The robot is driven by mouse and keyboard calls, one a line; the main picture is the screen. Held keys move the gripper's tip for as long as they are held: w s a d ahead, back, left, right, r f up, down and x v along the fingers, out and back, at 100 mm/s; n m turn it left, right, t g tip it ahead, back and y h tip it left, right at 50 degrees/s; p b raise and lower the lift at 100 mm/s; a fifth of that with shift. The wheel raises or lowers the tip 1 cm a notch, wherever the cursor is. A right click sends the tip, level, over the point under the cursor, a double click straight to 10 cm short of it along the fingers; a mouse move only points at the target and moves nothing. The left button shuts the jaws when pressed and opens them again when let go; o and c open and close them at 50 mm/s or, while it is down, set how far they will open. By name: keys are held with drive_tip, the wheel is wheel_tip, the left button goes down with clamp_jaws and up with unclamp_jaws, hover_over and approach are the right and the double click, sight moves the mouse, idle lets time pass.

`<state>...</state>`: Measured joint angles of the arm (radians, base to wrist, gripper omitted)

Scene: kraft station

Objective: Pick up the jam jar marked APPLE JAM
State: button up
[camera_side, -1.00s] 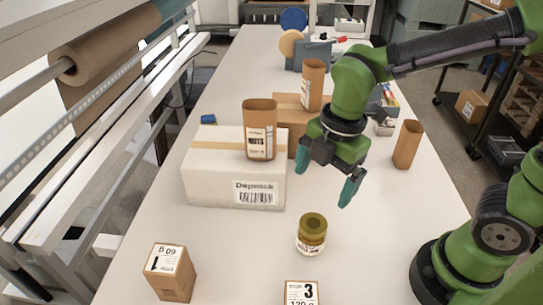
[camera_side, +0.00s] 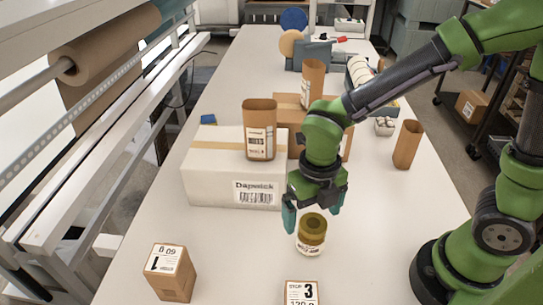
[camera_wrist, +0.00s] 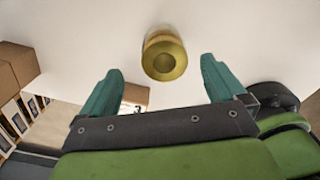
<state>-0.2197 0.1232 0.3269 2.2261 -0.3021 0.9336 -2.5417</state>
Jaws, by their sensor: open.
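A small jar (camera_side: 312,235) with an olive-gold lid and a pale label stands upright on the white table; I cannot read its label. My gripper (camera_side: 312,211) is open, its two teal fingers pointing down, just above and behind the jar's lid in the side view. In the wrist view the jar (camera_wrist: 164,58) lies ahead of the fingertips, roughly centred between the teal fingers of my gripper (camera_wrist: 160,75). The fingers do not appear to touch it.
A white carton (camera_side: 222,180) stands left of my gripper, with a brown paper cup (camera_side: 259,130) on it. Small brown boxes stand at the front left (camera_side: 171,272) and front centre (camera_side: 301,293). Another brown cup (camera_side: 407,145) stands at right. The table right of the jar is clear.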

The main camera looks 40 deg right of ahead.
sight(311, 224)
wheel_tip(311, 224, down, 4)
drive_tip(key=shift+r, duration=0.15)
drive_tip(key=shift+s+d+f, duration=0.1)
drive_tip(key=shift+d+f, duration=0.05)
drive_tip(key=shift+f, duration=1.2)
drive_tip(key=shift+d+f, duration=0.15)
drive_tip(key=shift+f, duration=1.2)
drive_tip(key=shift+c, duration=0.2)
drive_tip(key=c, duration=1.4)
